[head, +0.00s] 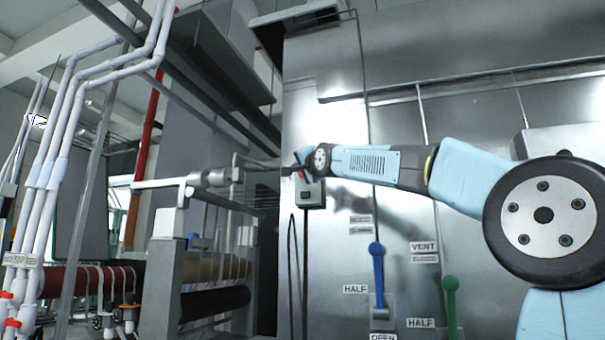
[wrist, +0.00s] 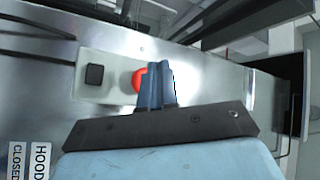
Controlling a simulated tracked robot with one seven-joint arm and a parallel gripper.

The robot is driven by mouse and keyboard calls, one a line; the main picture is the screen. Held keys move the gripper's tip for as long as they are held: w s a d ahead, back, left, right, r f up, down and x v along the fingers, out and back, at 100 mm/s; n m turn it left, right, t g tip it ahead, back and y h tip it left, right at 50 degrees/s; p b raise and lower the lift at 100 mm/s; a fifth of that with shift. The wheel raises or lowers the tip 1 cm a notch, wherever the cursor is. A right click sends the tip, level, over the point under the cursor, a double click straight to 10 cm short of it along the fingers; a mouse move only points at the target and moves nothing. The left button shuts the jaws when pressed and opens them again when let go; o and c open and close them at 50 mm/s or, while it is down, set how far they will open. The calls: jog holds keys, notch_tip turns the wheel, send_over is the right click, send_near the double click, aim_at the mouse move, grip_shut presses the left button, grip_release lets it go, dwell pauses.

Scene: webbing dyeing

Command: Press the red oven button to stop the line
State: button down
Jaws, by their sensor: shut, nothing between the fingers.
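The red button (wrist: 138,80) shows in the wrist view on a pale control box (wrist: 118,88), beside a black square button (wrist: 94,74). My gripper (wrist: 158,70) is shut and empty. Its blue fingers cover the right part of the red button. I cannot tell whether the fingertips touch it. In the head view the control box (head: 310,196) is on the steel oven front, with my gripper (head: 297,168) at its top left; the button is mostly hidden there.
The steel oven wall (head: 335,265) lies behind the box. A blue lever (head: 378,272) and a green lever (head: 451,300) stand on it below my arm, near HALF, OPEN and VENT labels. Rollers (head: 215,285) and white pipes (head: 50,190) are at the left.

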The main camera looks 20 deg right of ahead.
jog(key=shift+w+d, duration=0.65)
jog(key=shift+w, duration=0.25)
jog(key=shift+w+d, duration=0.65)
jog(key=shift+w, duration=0.1)
dwell(2.9)
jog(key=shift+s+r, duration=0.1)
jog(key=shift+s, duration=0.05)
jog(key=shift+s+a, duration=0.6)
jog(key=shift+s, duration=0.05)
dwell(0.4)
jog(key=shift+s+a, duration=0.75)
jog(key=shift+s, duration=0.25)
jog(key=shift+s+a, duration=0.75)
jog(key=shift+s, duration=0.25)
